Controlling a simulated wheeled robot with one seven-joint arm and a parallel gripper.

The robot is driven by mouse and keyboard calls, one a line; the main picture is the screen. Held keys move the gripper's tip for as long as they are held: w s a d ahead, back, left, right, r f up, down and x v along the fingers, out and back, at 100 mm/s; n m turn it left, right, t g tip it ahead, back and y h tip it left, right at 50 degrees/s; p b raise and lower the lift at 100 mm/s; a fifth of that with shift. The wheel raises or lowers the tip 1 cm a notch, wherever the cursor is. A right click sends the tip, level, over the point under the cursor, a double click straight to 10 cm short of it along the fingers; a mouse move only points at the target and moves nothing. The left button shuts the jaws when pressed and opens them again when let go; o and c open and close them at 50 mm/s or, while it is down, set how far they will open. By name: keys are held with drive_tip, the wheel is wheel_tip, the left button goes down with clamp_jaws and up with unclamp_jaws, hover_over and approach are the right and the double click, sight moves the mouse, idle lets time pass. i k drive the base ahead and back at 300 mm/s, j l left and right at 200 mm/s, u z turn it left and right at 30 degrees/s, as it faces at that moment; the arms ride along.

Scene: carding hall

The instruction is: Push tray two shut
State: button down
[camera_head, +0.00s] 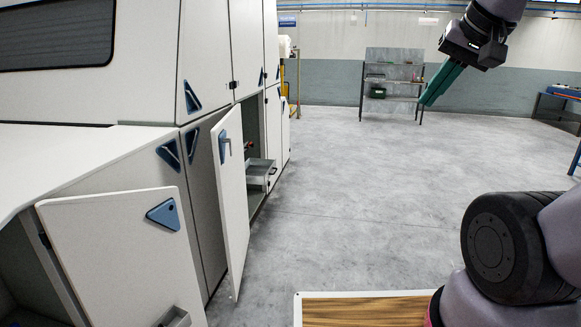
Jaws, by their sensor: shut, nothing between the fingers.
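A grey metal tray (261,171) sticks out of an open compartment in the side of the white machine, left of centre. Part of a second tray (176,318) shows at the bottom edge, by the near open door. I see no number on either, so I cannot tell which one is tray two. My gripper (430,98) is at the upper right, pointing down and left. Its long green fingers are together and hold nothing. It is well to the right of both trays and touches nothing.
A tall white door (234,190) stands open just in front of the farther tray. A nearer low door (125,262) is also open. A shelf rack (393,84) stands at the back, and a blue table (562,97) at the far right. The grey floor (345,190) between is clear.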

sight(259, 172)
drive_tip(key=i, duration=4.2)
drive_tip(key=i+l+u, duration=0.2)
drive_tip(key=i, duration=0.45)
drive_tip(key=i+u, duration=0.2)
drive_tip(key=i, duration=0.45)
